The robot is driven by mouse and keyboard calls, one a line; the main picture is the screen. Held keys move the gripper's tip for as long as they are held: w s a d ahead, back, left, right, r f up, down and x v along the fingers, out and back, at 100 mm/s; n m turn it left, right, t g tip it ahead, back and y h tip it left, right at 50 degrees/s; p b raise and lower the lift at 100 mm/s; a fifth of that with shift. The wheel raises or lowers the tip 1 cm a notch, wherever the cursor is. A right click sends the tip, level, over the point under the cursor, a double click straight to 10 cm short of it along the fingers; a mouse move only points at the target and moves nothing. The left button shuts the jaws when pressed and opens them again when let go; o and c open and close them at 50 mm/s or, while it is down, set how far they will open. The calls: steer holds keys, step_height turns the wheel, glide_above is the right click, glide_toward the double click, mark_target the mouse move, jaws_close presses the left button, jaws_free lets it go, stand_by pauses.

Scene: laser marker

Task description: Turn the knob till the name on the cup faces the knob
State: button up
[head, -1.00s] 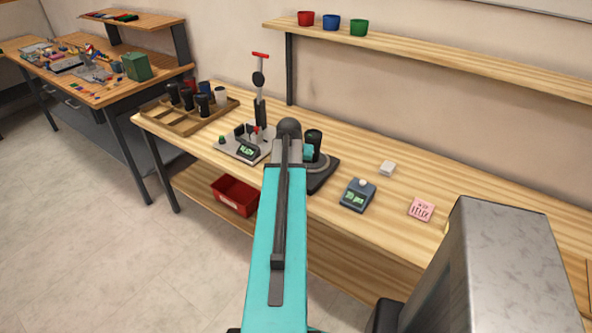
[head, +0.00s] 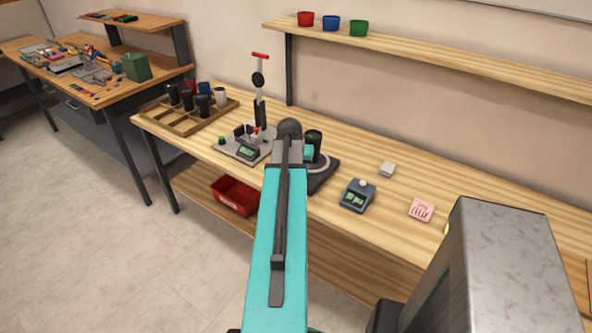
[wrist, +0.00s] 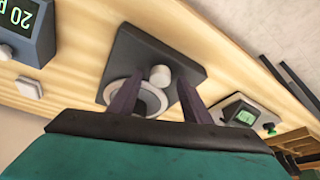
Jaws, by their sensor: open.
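The dark cup (head: 313,139) stands upright on a dark rotary base (head: 318,181), just right of my teal arm in the head view. No name is readable on the cup's visible side. In the wrist view the base (wrist: 190,68) shows with a pale ring (wrist: 112,92) and a small whitish round knob (wrist: 160,73). My gripper (wrist: 160,81) is open, its two dark fingers appearing on either side of the knob. Contact cannot be told. The cup is not clearly seen in the wrist view, and my arm hides the gripper in the head view.
A press-like device (head: 240,151) with a small display stands left of the base. A counter box (head: 357,196), a white block (head: 387,169) and a pink note (head: 421,210) lie to the right. A wooden tray (head: 172,123) holds several cups.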

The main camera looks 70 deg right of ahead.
steer(key=b+v, duration=0.2)
steer(key=v, duration=1.1)
steer(key=shift+r, duration=0.4)
stand_by(0.4)
